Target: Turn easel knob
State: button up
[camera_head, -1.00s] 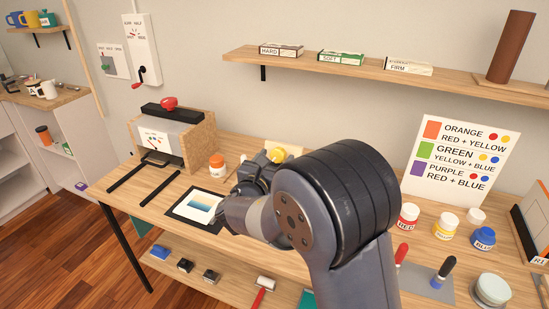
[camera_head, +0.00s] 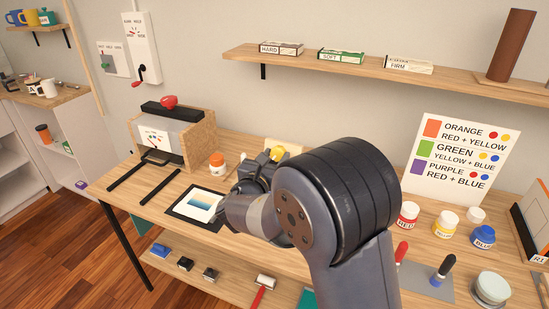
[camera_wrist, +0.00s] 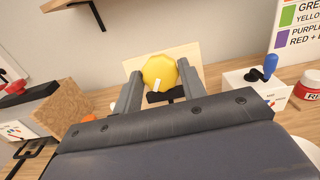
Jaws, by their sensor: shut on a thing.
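The easel knob (camera_wrist: 160,72) is a yellow faceted knob with a white pointer mark. It sits in front of a pale wooden board (camera_wrist: 187,52) in the wrist view. My gripper (camera_wrist: 160,85) has one finger on each side of the knob and is shut on it. The white mark points to the lower left and another white piece shows low on the knob. In the head view the yellow knob (camera_head: 276,153) shows only in part behind my wrist, and my arm hides most of the easel and the fingertips.
A dark-framed picture (camera_head: 196,206) lies left of my arm, near an orange-lidded jar (camera_head: 217,165) and a press (camera_head: 170,135). Paint jars (camera_head: 443,227) and a colour chart (camera_head: 462,160) stand on the right. A shelf (camera_head: 370,71) runs above. In the wrist view a white box with a blue-handled lever (camera_wrist: 268,68) is close on the right.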

jog(key=n, duration=0.2)
jog(key=n+y+p, duration=0.1)
jog(key=n, duration=0.1)
jog(key=shift+d+r+y, duration=0.1)
jog(key=shift+r+y, duration=0.05)
jog(key=shift+y, duration=0.15)
jog(key=shift+n+y+p, duration=0.5)
jog(key=shift+n+p, duration=0.1)
jog(key=shift+n, duration=1.2)
jog(key=o, duration=1)
jog(key=b+v, duration=0.1)
jog(key=v, duration=1)
jog(key=shift+d+b, duration=0.1)
jog(key=shift+b, duration=0.3)
